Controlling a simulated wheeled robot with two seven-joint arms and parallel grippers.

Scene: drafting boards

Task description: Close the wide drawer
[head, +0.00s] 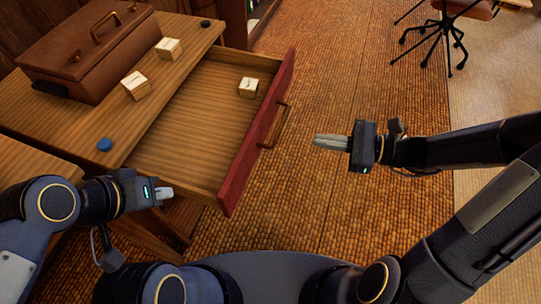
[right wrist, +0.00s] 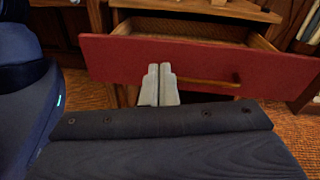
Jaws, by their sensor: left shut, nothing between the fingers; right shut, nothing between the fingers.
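The wide drawer (head: 185,150) stands pulled out of the wooden desk in the head view. Its red front (head: 258,140) faces right and carries a brass handle (head: 275,126). A small cream box (head: 248,87) lies inside, near the far end. My right gripper (head: 318,141) is shut and empty, to the right of the red front and apart from it. The right wrist view shows the red front (right wrist: 205,62) and handle (right wrist: 205,81) beyond the shut fingers (right wrist: 158,85). My left gripper (head: 170,192) is shut and empty, near the drawer's near side.
On the desk top (head: 185,75) are a brown leather case (head: 85,50), two cream boxes (head: 135,85) (head: 168,49) and a blue disc (head: 104,145). A wheeled chair (head: 447,30) stands at the far right. The woven floor (head: 350,80) right of the drawer is clear.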

